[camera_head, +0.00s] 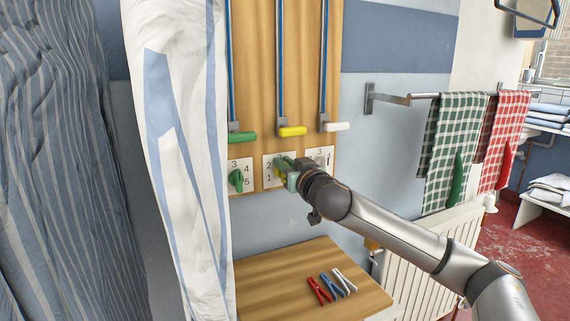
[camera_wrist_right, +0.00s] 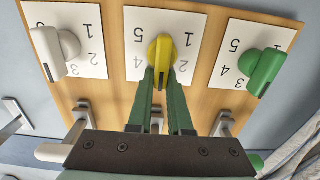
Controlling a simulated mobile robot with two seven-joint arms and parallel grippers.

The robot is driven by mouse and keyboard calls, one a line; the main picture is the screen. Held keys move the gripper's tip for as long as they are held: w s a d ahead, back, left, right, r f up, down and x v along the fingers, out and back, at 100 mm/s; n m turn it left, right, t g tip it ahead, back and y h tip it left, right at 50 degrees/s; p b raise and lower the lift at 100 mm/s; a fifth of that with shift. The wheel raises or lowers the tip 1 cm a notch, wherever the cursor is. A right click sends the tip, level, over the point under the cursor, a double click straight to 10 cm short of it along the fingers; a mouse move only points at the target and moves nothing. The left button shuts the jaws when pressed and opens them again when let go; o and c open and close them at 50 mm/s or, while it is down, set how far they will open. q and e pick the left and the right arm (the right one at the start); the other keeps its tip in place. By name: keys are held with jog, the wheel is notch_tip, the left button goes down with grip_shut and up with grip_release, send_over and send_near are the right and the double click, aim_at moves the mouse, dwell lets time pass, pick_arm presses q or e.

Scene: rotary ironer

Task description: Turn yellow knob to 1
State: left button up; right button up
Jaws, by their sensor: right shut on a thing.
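The yellow knob (camera_wrist_right: 163,48) sits on a white numbered plate (camera_wrist_right: 136,22), the middle of three on a wooden board. In the right wrist view the numerals appear upside down. The knob's long axis runs roughly up and down there, with a 1 to its right and a 5 to its left. I cannot tell which numeral it points at. My right gripper (camera_wrist_right: 160,84) has its green fingers on both sides of the knob and is shut on it. In the head view the right gripper (camera_head: 284,171) largely hides the knob. My left gripper is not in view.
A green knob (camera_head: 236,179) and a white knob (camera_wrist_right: 54,50) flank the yellow one. Green, yellow (camera_head: 292,131) and white levers hang above. A striped cloth (camera_head: 180,130) hangs close on the left. Clothes pegs (camera_head: 333,285) lie on the wooden top below.

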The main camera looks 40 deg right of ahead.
grip_shut()
jog(key=shift+a+n, duration=0.1)
jog(key=shift+n, duration=0.2)
